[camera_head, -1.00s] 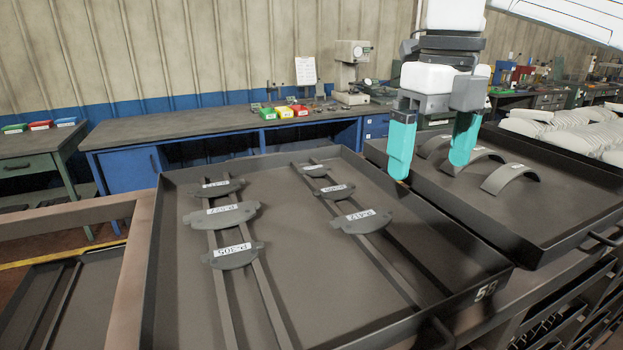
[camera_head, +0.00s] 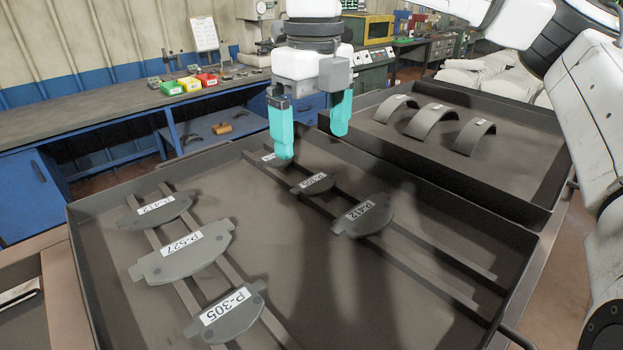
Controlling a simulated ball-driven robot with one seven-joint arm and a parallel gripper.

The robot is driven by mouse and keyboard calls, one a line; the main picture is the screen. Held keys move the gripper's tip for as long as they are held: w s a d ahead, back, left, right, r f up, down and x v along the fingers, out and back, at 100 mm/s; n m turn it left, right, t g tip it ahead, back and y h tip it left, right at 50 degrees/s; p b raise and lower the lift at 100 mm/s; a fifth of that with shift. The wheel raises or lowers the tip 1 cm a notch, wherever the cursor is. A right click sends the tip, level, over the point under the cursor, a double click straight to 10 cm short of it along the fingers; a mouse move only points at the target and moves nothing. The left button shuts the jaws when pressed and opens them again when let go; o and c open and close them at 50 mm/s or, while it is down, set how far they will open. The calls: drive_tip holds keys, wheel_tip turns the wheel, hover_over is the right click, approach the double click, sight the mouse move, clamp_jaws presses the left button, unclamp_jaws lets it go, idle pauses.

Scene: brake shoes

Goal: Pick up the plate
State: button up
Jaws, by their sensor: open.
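Several grey plates with white labels lie on rails in a dark tray (camera_head: 290,268). On the left rails are the plates P-412 (camera_head: 172,217), P-527 (camera_head: 205,257) and P-305 (camera_head: 246,318). On the right rails are another plate labelled P-412 (camera_head: 378,219), a smaller plate (camera_head: 322,186) and a far plate (camera_head: 283,163). My gripper (camera_head: 312,146) is open and empty, with teal fingers pointing down. It is above the far end of the tray. Its left finger partly covers the far plate in the picture; I cannot tell the height gap.
A second tray (camera_head: 525,195) on the right holds curved shoes (camera_head: 432,124). A blue workbench (camera_head: 45,190) with coloured bins (camera_head: 189,83) and a machine (camera_head: 262,32) stands behind. The tray walls rise around the plates.

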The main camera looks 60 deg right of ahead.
sight(317, 184)
drive_tip(key=f, duration=0.2)
drive_tip(key=f+p, duration=0.1)
drive_tip(key=f, duration=0.3)
drive_tip(key=shift+s, duration=0.4)
drive_tip(key=shift+f, duration=0.3)
drive_tip(key=shift+f+b, duration=0.25)
drive_tip(key=shift+b, duration=0.05)
idle(0.4)
drive_tip(key=c, duration=0.8)
drive_tip(key=shift+o, duration=0.2)
drive_tip(key=shift+r+p, duration=0.4)
drive_tip(key=shift+p, duration=0.25)
drive_tip(key=shift+r+b, duration=0.3)
drive_tip(key=shift+r, duration=0.1)
wheel_tip(317, 184, up, 9)
drive_tip(key=b, duration=0.1)
